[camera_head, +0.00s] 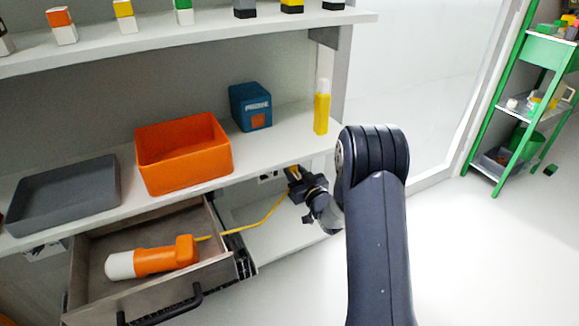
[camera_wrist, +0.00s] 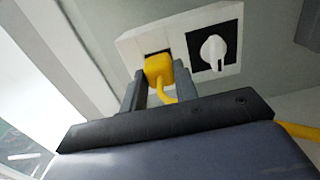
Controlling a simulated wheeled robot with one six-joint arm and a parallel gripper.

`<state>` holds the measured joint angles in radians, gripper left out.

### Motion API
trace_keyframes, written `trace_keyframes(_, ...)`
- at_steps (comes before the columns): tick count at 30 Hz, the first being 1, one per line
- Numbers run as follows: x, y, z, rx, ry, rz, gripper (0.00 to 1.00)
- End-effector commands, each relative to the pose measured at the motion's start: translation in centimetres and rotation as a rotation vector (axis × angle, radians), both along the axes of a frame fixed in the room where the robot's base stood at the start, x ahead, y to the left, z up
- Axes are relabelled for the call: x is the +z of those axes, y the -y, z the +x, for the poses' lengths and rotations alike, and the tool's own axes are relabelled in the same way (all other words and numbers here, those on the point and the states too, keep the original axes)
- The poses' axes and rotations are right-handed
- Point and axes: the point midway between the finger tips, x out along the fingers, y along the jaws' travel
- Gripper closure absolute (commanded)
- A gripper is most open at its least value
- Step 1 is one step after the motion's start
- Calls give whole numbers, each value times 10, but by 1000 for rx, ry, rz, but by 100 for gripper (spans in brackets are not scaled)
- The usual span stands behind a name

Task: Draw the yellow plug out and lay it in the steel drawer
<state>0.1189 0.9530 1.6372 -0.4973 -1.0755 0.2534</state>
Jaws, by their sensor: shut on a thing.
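The yellow plug (camera_wrist: 159,69) shows in the wrist view at the left socket of a white wall plate (camera_wrist: 133,44). My gripper (camera_wrist: 160,82) is shut on the plug, with a finger on either side of it. Whether the plug is fully seated cannot be told. In the head view my gripper (camera_head: 293,175) is under the shelf edge, and the plug is mostly hidden by it. A yellow cord (camera_head: 262,221) runs from there to an orange and white lamp-like tool (camera_head: 153,260) in the open steel drawer (camera_head: 93,247).
A white knob (camera_wrist: 213,52) sits beside the plug on the plate. Above the drawer, the shelf holds a grey tray (camera_head: 64,196), an orange bin (camera_head: 184,178), a blue box (camera_head: 250,107) and a yellow bottle (camera_head: 322,112).

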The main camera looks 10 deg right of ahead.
Motion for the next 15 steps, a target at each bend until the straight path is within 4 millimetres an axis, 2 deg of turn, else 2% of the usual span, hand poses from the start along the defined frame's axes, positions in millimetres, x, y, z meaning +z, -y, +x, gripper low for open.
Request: trace_keyframes(15, 0, 6, -18, -1, 0, 0, 94)
